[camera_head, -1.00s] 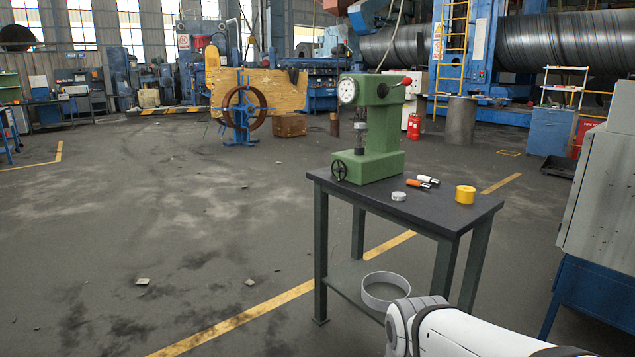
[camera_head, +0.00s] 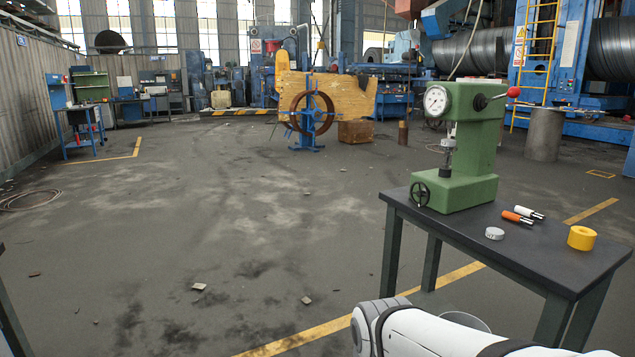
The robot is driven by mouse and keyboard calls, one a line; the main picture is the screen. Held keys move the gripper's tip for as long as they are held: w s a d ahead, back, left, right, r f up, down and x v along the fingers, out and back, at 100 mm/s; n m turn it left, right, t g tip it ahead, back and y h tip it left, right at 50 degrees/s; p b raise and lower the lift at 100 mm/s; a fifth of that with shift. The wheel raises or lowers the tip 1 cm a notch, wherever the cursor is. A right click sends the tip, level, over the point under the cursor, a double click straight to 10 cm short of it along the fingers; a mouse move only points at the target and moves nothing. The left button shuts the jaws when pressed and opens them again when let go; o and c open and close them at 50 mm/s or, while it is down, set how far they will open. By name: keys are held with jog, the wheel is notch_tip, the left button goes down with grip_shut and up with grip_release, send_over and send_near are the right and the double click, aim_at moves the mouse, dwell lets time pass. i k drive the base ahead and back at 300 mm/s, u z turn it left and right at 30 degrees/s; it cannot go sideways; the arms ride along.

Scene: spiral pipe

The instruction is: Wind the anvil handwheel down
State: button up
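A green hardness tester (camera_head: 466,150) stands upright on a dark table (camera_head: 458,232). It has a round white dial (camera_head: 436,100) at its top and a lever with a red knob (camera_head: 513,91) on the right. The black anvil handwheel (camera_head: 421,194) is on the front of its base, at the lower left. The anvil on its screw (camera_head: 446,168) rises above the base. A white link of my arm shows at the bottom, in front of the table and apart from the handwheel. My gripper is out of view.
On the table right of the tester lie a silver disc (camera_head: 494,233), an orange marker (camera_head: 516,217), a white marker (camera_head: 528,212) and a yellow ring (camera_head: 581,237). The floor left of the table is open.

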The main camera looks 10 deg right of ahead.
aim_at(419, 193)
jog(key=u, duration=0.05)
jog(key=i, duration=1.25)
jog(key=z, duration=0.7)
jog(key=i, duration=0.5)
jog(key=z, duration=0.45)
jog(key=k, duration=0.65)
jog(key=z, duration=0.2)
jog(key=i, duration=0.65)
jog(key=u, duration=0.05)
